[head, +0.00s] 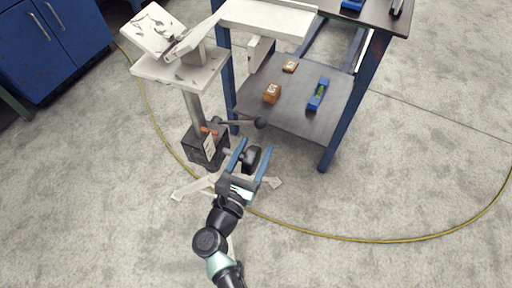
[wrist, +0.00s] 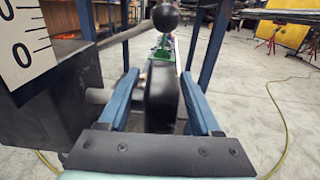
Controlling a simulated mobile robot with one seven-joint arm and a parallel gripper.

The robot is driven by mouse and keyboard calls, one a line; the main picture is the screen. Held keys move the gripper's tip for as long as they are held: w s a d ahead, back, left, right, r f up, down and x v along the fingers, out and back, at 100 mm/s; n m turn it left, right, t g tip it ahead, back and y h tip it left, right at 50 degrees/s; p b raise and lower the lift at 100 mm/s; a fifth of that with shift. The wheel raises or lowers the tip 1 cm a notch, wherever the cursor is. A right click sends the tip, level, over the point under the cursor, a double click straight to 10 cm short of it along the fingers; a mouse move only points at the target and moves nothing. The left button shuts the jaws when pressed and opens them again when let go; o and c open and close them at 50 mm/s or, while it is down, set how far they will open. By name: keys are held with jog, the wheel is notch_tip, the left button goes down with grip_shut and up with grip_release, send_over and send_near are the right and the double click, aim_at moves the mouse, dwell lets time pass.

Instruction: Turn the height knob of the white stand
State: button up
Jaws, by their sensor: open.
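The white stand (head: 194,106) stands at upper left of centre in the head view, its post rising from a dark block (head: 203,146). A black round knob (head: 252,157) sits on the block's right side; it fills the middle of the wrist view (wrist: 161,100) edge-on. My gripper (head: 255,145) is open, with its blue fingers on either side of the knob. In the wrist view, gaps show between the knob and both fingers, narrower on the right. The knob's shaft (wrist: 98,96) enters from the block at left, partly behind the left finger.
A lever with a black ball end (head: 260,123) sticks out from the block just beyond my fingertips; its ball also shows in the wrist view (wrist: 166,16). A blue-legged table (head: 325,140) with small boxes on its shelf stands behind. A yellow cable (head: 350,238) crosses the floor.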

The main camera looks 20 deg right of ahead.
jog(key=shift+w+d, duration=0.35)
jog(key=shift+d, duration=0.1)
grip_shut()
jog(key=shift+r+p, duration=0.2)
jog(key=shift+p, duration=0.75)
